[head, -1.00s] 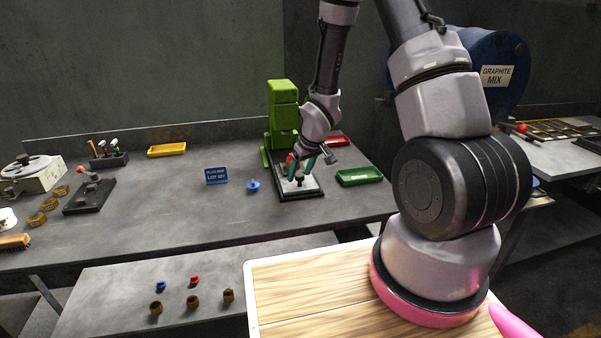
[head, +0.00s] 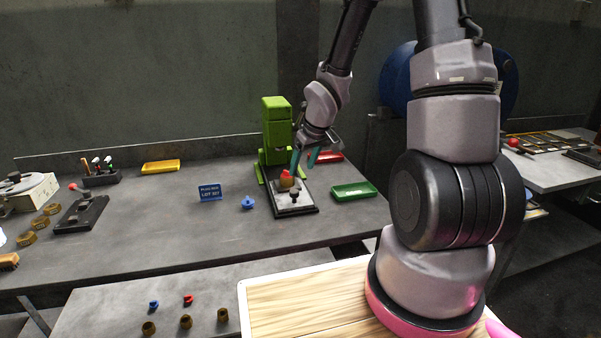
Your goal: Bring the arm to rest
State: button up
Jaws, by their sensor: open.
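My arm reaches from the right side of the picture over the bench (head: 150,222) to the press. No other view shows the fingertips closer.
A green tray (head: 354,190) and a red tray (head: 328,157) lie right of the press. A blue sign (head: 209,192) and a blue part (head: 248,202) stand left of it. A yellow tray (head: 160,167) lies farther left. Bench space at centre left is clear.

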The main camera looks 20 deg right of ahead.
jog(key=shift+r, duration=0.2)
jog(key=s+d+r+m+t+h, duration=0.1)
jog(key=s+d+r+m, duration=0.15)
jog(key=r, duration=0.55)
jog(key=s+d+r+m+h, duration=0.1)
jog(key=s+d+r+m, duration=0.15)
jog(key=r, duration=0.55)
jog(key=s+a+r+m+t+y, duration=0.1)
jog(key=s+r+m+y, duration=0.1)
jog(key=s+r, duration=1)
jog(key=s+m, duration=0.1)
jog(key=s, duration=0.1)
jog(key=shift+s+a+r+m+t, duration=0.15)
jog(key=shift+s+r+m+t, duration=0.15)
jog(key=shift+s+t, duration=0.1)
